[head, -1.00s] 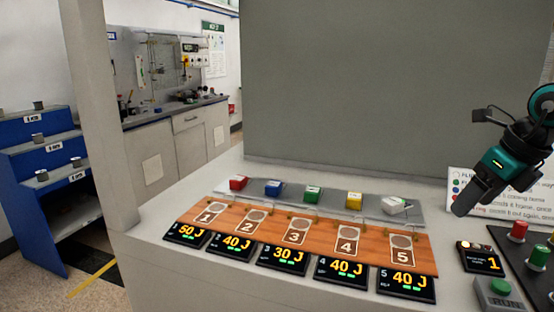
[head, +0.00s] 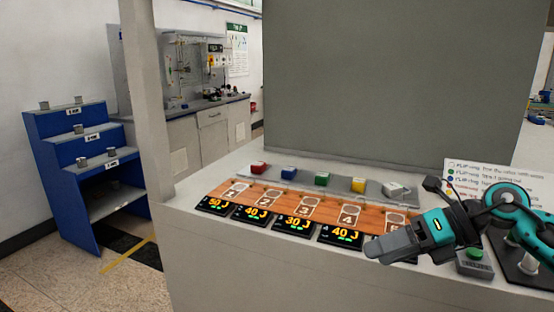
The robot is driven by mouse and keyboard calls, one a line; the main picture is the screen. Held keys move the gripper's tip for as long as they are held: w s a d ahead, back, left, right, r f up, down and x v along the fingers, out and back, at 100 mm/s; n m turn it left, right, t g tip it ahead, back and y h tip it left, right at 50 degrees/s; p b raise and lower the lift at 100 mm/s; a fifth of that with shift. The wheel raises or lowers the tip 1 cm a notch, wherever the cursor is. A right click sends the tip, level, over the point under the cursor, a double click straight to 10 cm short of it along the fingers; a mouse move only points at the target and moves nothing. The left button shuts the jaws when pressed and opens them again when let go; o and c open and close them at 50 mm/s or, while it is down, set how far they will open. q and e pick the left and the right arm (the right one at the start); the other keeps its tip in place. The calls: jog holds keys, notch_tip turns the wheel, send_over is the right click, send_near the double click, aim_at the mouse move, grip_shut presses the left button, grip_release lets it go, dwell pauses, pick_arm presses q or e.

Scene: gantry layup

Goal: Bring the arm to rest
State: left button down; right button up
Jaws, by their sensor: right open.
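My right arm, teal and black, comes in from the right edge in the head view. My right gripper (head: 380,250) is grey, points left and is open with nothing seen in it. It hangs in front of the right end of the wooden board (head: 262,205) and hides most of the fifth display. I cannot tell how high it is above the bench. My left gripper is out of view.
A green button (head: 475,254) sits below my right arm. A blue stepped rack (head: 75,165) stands at far left, with open floor before it.

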jog(key=s+a+f+m+t+y+p, duration=0.1)
jog(key=a+f+m+t+y, duration=0.2)
jog(key=a+m+t+y, duration=0.55)
jog(key=s+d+f+m+h, duration=0.1)
jog(key=s+f+m+h, duration=0.6)
jog(key=f+m, duration=0.5)
jog(key=s+d+f+m+g+h+p, duration=0.1)
jog(key=s+f+m+h, duration=0.7)
jog(key=m, duration=0.9)
notch_tip(320, 180, down, 4)
jog(key=shift+s+d+f+h, duration=0.25)
jog(key=shift+d+h, duration=0.25)
jog(key=shift+h, duration=0.65)
jog(key=shift+g, duration=0.25)
